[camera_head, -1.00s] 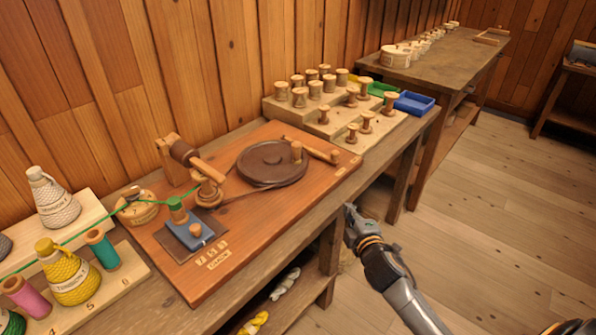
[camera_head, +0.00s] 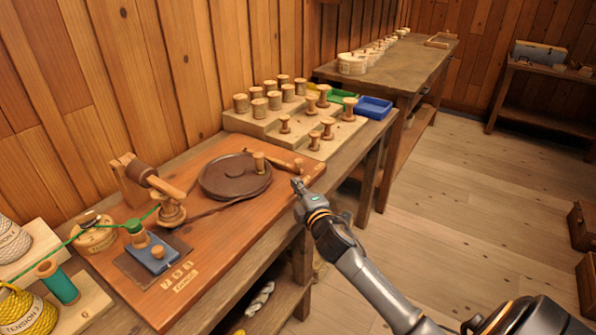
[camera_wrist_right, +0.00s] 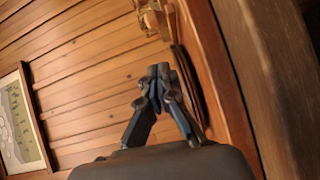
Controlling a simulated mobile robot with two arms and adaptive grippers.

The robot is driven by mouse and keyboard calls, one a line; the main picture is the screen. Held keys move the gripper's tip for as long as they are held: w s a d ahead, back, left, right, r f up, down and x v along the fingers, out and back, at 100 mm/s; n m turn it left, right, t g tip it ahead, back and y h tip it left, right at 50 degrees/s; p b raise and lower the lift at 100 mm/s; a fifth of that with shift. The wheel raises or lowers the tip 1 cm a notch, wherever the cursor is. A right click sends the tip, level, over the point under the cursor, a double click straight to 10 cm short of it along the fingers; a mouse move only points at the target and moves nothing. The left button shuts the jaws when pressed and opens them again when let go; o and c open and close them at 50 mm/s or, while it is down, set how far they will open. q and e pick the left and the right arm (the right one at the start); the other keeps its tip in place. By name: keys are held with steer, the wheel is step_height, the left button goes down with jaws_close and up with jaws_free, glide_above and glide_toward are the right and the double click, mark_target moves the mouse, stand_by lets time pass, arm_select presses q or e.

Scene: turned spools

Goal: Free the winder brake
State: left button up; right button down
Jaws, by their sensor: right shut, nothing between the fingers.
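The winder stands on a reddish wooden board (camera_head: 215,235) on the bench. It has a dark round wheel (camera_head: 228,183) with an upright wooden peg (camera_head: 259,162), a spool spindle (camera_head: 172,211) and a post with a wooden arm (camera_head: 130,180). A blue block (camera_head: 151,256) with a wooden knob (camera_head: 158,251) sits on a dark plate at the front. A wooden bar (camera_head: 283,167) lies right of the wheel; I cannot tell which part is the brake. My right gripper (camera_head: 298,183) is shut and empty by the board's right front edge. Its shut fingers show in the wrist view (camera_wrist_right: 158,72). My left gripper is not in view.
A stepped wooden rack (camera_head: 268,125) with several spools stands behind the board, beside a blue tray (camera_head: 374,107) and a green tray (camera_head: 342,97). A green thread runs left past a teal spool (camera_head: 60,284).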

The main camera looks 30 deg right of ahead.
steer(key=x, duration=0.4)
steer(key=w+d, duration=0.2)
steer(key=shift+d+f, duration=0.15)
steer(key=shift+d, duration=0.25)
steer(key=shift+w+d, duration=0.3)
steer(key=shift+d, duration=0.05)
steer(key=shift+d, duration=0.1)
